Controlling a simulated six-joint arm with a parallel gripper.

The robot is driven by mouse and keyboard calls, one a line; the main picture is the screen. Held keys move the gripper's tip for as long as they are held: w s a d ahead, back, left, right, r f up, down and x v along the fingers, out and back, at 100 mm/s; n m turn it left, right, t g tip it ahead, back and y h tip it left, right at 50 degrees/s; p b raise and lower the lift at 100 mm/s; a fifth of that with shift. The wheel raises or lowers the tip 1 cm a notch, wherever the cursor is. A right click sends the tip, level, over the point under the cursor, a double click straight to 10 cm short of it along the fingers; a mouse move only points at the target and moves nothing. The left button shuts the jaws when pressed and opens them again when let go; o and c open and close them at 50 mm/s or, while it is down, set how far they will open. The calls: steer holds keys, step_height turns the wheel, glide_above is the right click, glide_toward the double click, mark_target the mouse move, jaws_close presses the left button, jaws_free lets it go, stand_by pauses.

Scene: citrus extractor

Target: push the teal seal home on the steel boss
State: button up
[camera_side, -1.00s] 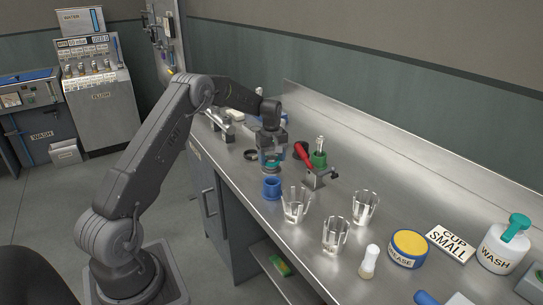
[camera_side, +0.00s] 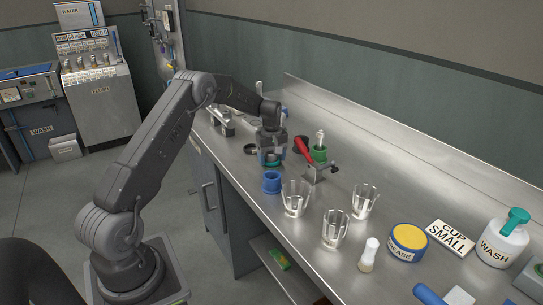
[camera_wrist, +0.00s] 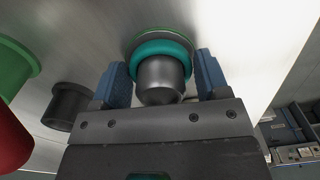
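The teal seal (camera_wrist: 160,47) is a ring around the steel boss (camera_wrist: 161,78), a rounded grey cylinder that stands out through it in the wrist view. In the side view the seal (camera_side: 271,163) shows as a small teal patch below my gripper. My gripper (camera_wrist: 163,70) has its blue fingers set apart on either side of the boss and seal. I cannot tell whether the fingers touch the seal or stand just clear of it. The boss is mostly hidden by my gripper in the side view, and how closely the seal sits on its base is unclear.
Clear glasses (camera_side: 296,199) stand nearer the camera. A dark cylinder (camera_wrist: 67,106) lies left of the gripper in the wrist view.

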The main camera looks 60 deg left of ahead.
steer(key=o, duration=0.4)
steer(key=shift+o, duration=0.2)
steer(key=shift+r, duration=0.1)
step_height(320, 180, up, 13)
steer(key=s+d+r+m+t, duration=0.1)
steer(key=s+d+r+m, duration=0.3)
steer(key=d+r, duration=0.65)
steer(key=s+d+r+m+t, duration=0.3)
steer(key=s+d+m, duration=0.5)
steer(key=s+d, duration=0.8)
steer(key=s+d+f+m+t, duration=0.1)
steer(key=s+d+f+m, duration=0.2)
steer(key=s, duration=0.6)
steer(key=shift+s+d+f+m+t, duration=0.3)
steer(key=shift+d+f+m, duration=0.1)
steer(key=shift+d+m, duration=0.1)
